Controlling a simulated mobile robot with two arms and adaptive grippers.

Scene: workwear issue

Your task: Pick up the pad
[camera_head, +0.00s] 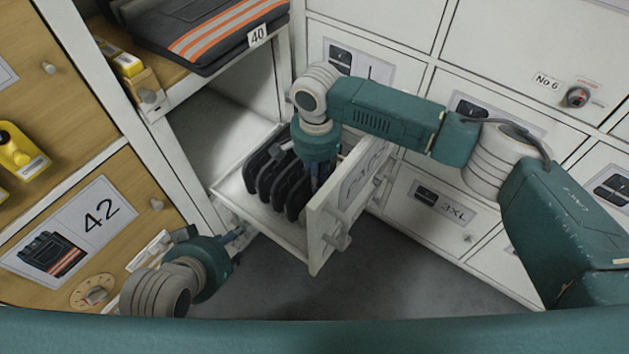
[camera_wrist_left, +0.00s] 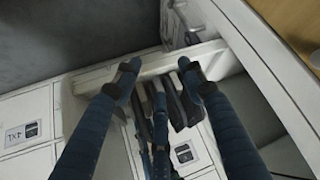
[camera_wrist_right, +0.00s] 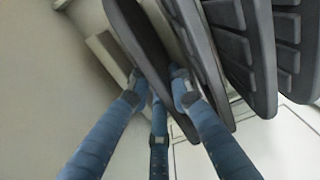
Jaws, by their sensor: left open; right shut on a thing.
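Several black ribbed pads (camera_head: 264,170) stand on edge in a row inside an open white drawer (camera_head: 262,226). My right gripper (camera_head: 316,188) reaches down into the drawer at the end of the row by the drawer front. In the right wrist view its fingers (camera_wrist_right: 160,88) are shut on the end pad (camera_wrist_right: 134,32), one finger on each side; the other pads (camera_wrist_right: 222,55) stand beside it. My left gripper (camera_head: 238,236) is open and empty, outside the drawer. The left wrist view shows its spread fingers (camera_wrist_left: 160,80) with the pads beyond them.
The drawer front (camera_head: 326,222) with its handle stands close to my right gripper. A wooden cabinet with a dial (camera_head: 95,292) is at the left. A shelf above holds folded dark clothing (camera_head: 215,35) with orange stripes. White closed drawers (camera_head: 445,205) fill the right.

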